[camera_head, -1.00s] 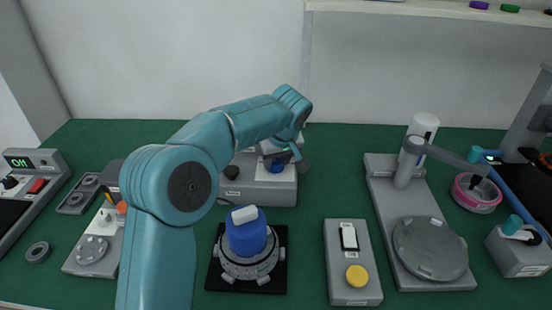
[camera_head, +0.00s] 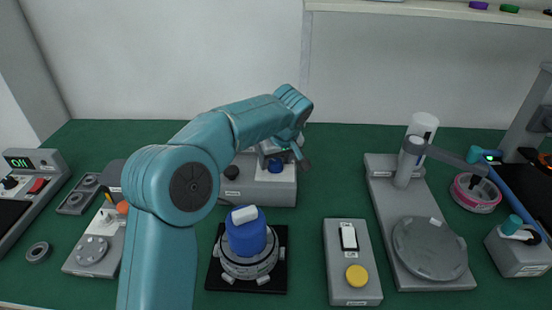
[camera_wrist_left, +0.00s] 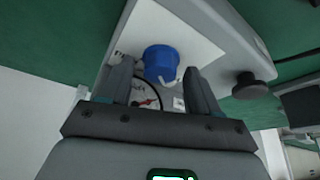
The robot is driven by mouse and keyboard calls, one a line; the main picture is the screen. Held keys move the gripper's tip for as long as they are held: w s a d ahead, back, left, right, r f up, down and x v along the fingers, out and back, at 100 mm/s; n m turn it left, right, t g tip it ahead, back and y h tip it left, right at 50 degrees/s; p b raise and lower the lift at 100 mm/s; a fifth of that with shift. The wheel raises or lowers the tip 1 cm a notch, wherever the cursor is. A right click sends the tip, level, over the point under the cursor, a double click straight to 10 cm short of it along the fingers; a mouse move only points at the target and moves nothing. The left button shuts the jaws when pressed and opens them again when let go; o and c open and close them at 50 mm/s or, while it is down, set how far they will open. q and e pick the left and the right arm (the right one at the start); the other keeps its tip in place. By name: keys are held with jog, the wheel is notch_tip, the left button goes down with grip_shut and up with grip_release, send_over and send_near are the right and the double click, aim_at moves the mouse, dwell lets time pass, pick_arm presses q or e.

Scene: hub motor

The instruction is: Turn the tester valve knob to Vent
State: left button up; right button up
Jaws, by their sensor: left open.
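The tester (camera_head: 262,187) is a grey box at the back middle of the bench. A blue knob (camera_head: 275,166) with a small pale pointer shows on it; it is also in the left wrist view (camera_wrist_left: 160,62), on a white label plate. The plate's lettering is too small to read, so I cannot tell the knob's setting. My left gripper (camera_head: 289,163) is open at the knob. In the left wrist view its two fingers (camera_wrist_left: 157,80) stand on either side of the knob's near part, with gaps visible. My right gripper is not in view.
A black knob (camera_head: 231,172) sits on the tester's left side. In front stand a blue-topped hub fixture (camera_head: 246,240) and a grey box with a yellow button (camera_head: 357,275). A grey stand with a round plate (camera_head: 430,248) is to the right. Green bench is clear between them.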

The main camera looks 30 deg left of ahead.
pick_arm(q)
jog(key=p+v, duration=0.3)
jog(key=v, duration=1.3)
jog(key=shift+r, duration=0.2)
